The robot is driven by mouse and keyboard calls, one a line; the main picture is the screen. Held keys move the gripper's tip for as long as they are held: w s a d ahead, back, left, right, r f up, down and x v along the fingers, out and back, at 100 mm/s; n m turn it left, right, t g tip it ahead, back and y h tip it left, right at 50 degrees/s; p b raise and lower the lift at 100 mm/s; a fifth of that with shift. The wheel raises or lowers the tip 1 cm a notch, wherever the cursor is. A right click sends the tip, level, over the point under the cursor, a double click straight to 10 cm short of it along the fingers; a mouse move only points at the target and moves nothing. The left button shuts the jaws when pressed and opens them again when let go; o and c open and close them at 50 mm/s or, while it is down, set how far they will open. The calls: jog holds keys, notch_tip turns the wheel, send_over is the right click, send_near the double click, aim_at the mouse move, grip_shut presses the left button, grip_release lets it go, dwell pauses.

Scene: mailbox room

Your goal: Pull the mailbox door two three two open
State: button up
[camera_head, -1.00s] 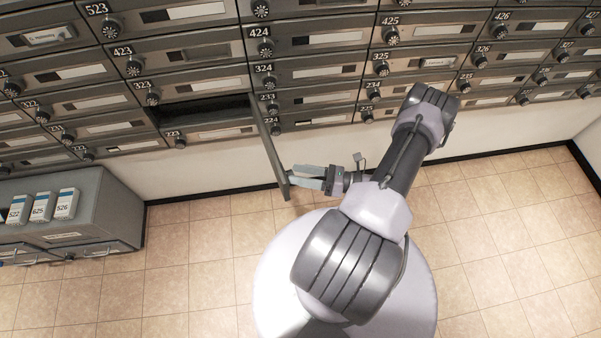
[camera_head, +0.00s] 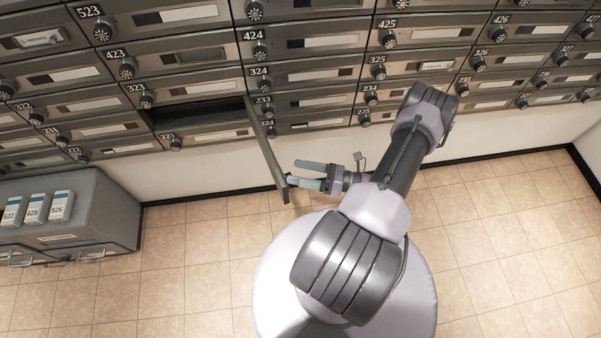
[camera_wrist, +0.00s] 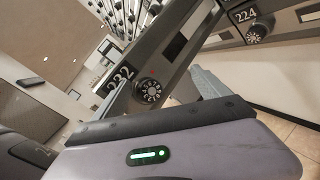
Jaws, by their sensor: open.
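The mailbox door 232 (camera_head: 268,152) stands swung out from the wall, roughly square to it, beside its dark open compartment (camera_head: 200,108). In the wrist view the door shows its number plate (camera_wrist: 118,80) and round dial (camera_wrist: 149,91). My gripper (camera_head: 297,173) is open at the door's outer end, on its right side. Its lower fingertip is close to the door's edge; I cannot tell if they touch.
Closed mailboxes with dials fill the wall around the opening, including 224 (camera_wrist: 257,30) on the right. A grey cabinet (camera_head: 100,200) with several small white boxes on top stands at the left. The tiled floor (camera_head: 200,270) is clear left of my base.

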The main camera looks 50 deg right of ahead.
jog(key=shift+s+f, duration=0.15)
jog(key=shift+f, duration=0.05)
dwell(0.5)
jog(key=p+v, duration=0.1)
jog(key=v, duration=1.6)
jog(key=shift+p, duration=0.4)
jog(key=shift+d+r, duration=0.15)
